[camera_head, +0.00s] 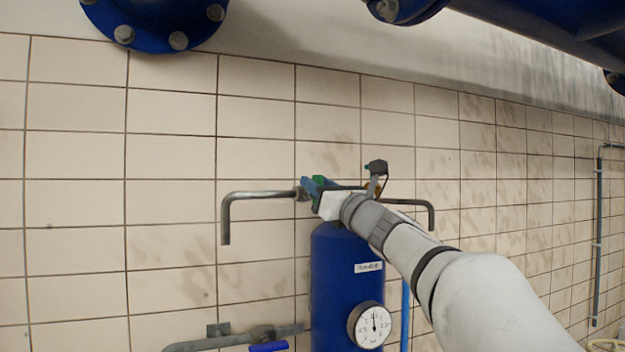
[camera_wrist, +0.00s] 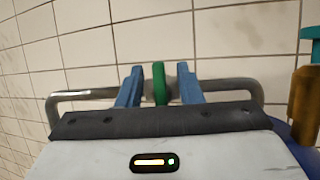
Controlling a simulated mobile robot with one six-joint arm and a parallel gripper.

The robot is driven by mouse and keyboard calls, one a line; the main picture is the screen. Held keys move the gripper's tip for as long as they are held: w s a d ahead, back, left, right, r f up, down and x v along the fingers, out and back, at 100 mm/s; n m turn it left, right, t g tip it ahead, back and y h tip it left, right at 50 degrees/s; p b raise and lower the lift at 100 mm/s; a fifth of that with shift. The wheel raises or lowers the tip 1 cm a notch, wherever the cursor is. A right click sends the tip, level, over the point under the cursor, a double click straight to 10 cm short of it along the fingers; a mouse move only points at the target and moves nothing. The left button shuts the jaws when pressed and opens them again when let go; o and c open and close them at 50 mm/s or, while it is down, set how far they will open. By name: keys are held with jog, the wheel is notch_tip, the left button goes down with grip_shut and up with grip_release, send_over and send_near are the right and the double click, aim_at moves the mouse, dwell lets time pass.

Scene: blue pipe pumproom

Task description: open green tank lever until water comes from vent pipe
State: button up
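The green lever (camera_wrist: 160,84) stands between the two blue fingers of my gripper (camera_wrist: 160,86) in the wrist view. A narrow gap shows on each side of it, so the fingers are around it but look apart from it. In the head view my gripper (camera_head: 313,187) is at the top of the blue tank (camera_head: 335,270), with a bit of the green lever (camera_head: 319,181) showing. A grey vent pipe (camera_head: 260,195) runs left from there and bends down. No water shows at its open end. My wrist hides much of the valve.
Another bent pipe end (camera_head: 431,215) points down at the right. A dark-handled fitting (camera_head: 376,168) stands close beside my wrist. A pressure gauge (camera_head: 370,325) is on the tank, and a pipe with a blue handle (camera_head: 268,346) is low left. The tiled wall is close behind.

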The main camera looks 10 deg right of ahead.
jog(key=shift+c, duration=0.2)
grip_shut()
jog(key=shift+a, duration=0.1)
jog(key=shift+f+n+b, duration=0.15)
jog(key=shift+n+b, duration=0.25)
jog(key=shift+b, duration=0.05)
jog(key=shift+n+g+y+b, duration=0.3)
jog(key=n+y+b, duration=0.1)
jog(key=n, duration=0.1)
jog(key=n+g+b, duration=0.1)
jog(key=n+b, duration=0.1)
jog(key=shift+s+a+f+y, duration=0.1)
jog(key=shift+a+f+y, duration=0.05)
jog(key=shift+y, duration=0.25)
jog(key=shift+s+a+n+g+y+b, duration=0.1)
jog(key=shift+n+g+y+b, duration=0.3)
jog(key=shift+n, duration=0.6)
jog(key=shift+w+a+n+g+y+b, duration=0.15)
jog(key=shift+n+g, duration=0.3)
jog(key=shift+n, duration=0.55)
jog(key=shift+s+a+n+g+y+b, duration=0.15)
jog(key=shift+n+g+y+b, duration=0.2)
jog(key=shift+n, duration=0.65)
jog(key=shift+d, duration=0.1)
